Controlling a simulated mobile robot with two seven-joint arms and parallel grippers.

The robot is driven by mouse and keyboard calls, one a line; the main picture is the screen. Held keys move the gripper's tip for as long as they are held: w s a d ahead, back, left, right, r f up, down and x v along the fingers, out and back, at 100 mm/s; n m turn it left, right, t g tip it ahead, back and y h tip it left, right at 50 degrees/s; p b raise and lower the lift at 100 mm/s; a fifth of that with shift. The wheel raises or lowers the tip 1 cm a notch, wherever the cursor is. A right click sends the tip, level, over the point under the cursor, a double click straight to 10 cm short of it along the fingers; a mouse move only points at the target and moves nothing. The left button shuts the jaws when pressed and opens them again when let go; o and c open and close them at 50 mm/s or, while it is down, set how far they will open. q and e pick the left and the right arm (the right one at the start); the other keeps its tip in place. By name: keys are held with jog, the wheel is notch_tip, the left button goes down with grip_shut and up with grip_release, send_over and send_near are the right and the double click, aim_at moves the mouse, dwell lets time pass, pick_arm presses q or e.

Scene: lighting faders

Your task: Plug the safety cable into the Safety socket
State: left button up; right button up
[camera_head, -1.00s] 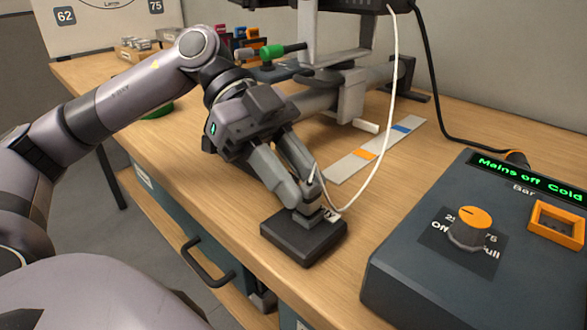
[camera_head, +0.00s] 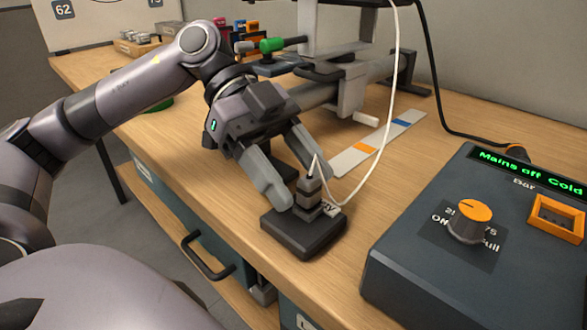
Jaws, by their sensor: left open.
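The grey plug (camera_head: 309,190) of the white cable (camera_head: 380,140) stands upright in a square dark block (camera_head: 290,235) near the table's front edge. A small white tag (camera_head: 331,209) with partly hidden lettering is by the plug's foot. I cannot tell whether the block is a holder or the Safety socket. My right gripper is not in view.
A dark control box (camera_head: 420,260) with an orange-topped knob (camera_head: 471,220), an orange frame (camera_head: 556,217) and a green "Mains off Cold" display stands at right. A pale strip (camera_head: 350,160) with orange and blue patches lies behind. Bare wood lies between block and box.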

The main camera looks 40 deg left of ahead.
pick_arm(q)
jog(key=shift+r, duration=0.1)
jog(key=shift+w+a+r+p, duration=0.1)
jog(key=shift+a+r+p, duration=0.2)
jog(key=shift+a+r, duration=0.2)
jog(key=p+v, duration=0.1)
jog(key=v, duration=0.4)
jog(key=shift+a, duration=0.4)
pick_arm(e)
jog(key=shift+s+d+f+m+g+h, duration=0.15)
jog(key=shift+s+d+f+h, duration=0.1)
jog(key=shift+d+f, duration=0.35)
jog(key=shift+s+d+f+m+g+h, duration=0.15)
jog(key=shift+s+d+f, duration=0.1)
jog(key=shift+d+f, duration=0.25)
